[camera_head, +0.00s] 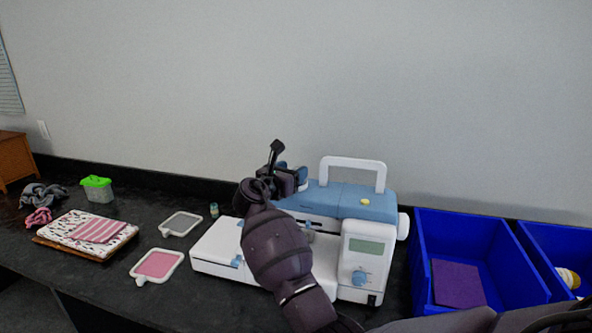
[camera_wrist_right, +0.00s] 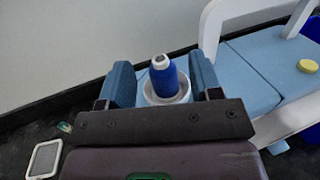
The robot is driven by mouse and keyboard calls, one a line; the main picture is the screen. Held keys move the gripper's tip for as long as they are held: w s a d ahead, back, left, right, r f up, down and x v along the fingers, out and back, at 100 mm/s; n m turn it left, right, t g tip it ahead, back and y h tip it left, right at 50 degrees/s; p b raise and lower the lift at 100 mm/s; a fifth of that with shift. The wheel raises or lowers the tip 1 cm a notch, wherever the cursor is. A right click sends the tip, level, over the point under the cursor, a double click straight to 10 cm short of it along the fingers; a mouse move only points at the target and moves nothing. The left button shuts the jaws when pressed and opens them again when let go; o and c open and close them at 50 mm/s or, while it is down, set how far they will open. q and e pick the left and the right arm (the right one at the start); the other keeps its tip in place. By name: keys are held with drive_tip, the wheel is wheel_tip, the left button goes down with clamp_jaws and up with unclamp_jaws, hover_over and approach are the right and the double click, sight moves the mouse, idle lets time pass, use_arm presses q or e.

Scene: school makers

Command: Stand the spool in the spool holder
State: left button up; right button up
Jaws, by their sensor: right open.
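The blue spool (camera_wrist_right: 163,78) stands upright in the right wrist view, with a pale top. Its lower end sits in a round white holder (camera_wrist_right: 150,96) at the left end of the sewing machine (camera_head: 352,204). My right gripper (camera_wrist_right: 161,84) is open, with one finger on each side of the spool; gaps show between the fingers and the spool. In the head view my right gripper (camera_head: 292,173) is above the machine's left part, and my arm and gripper hide the holder. The spool's bottom is hidden. My left gripper is not in view.
A white carry handle (camera_head: 353,164) rises right of the gripper. A blue bin (camera_head: 428,270) stands right of the machine. A small thread spool (camera_head: 214,210), embroidery frames (camera_head: 157,266), folded fabric (camera_head: 86,235) and a green-lidded box (camera_head: 97,189) lie left. A wall is behind.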

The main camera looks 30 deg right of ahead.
drive_tip(key=v, duration=0.9)
drive_tip(key=shift+a, duration=0.25)
drive_tip(key=shift+s, duration=0.1)
drive_tip(key=s+d+f+m+g+y, duration=0.1)
drive_tip(key=s+d+f+m+y, duration=0.2)
drive_tip(key=s+f+m+y, duration=1.1)
drive_tip(key=s+a+f+m+g, duration=0.1)
drive_tip(key=s+a+f+m, duration=0.25)
drive_tip(key=s, duration=0.55)
drive_tip(key=s+a+f+m+g+y, duration=0.15)
drive_tip(key=s+f, duration=0.25)
drive_tip(key=s, duration=0.5)
drive_tip(key=s+a+f+m, duration=0.3)
drive_tip(key=s, duration=0.7)
drive_tip(key=w+f+t, duration=0.7)
drive_tip(key=w+f, duration=0.1)
drive_tip(key=f, duration=0.2)
drive_tip(key=shift+f+t+y, duration=0.25)
drive_tip(key=shift+t+y, duration=0.1)
drive_tip(key=shift+a, duration=0.1)
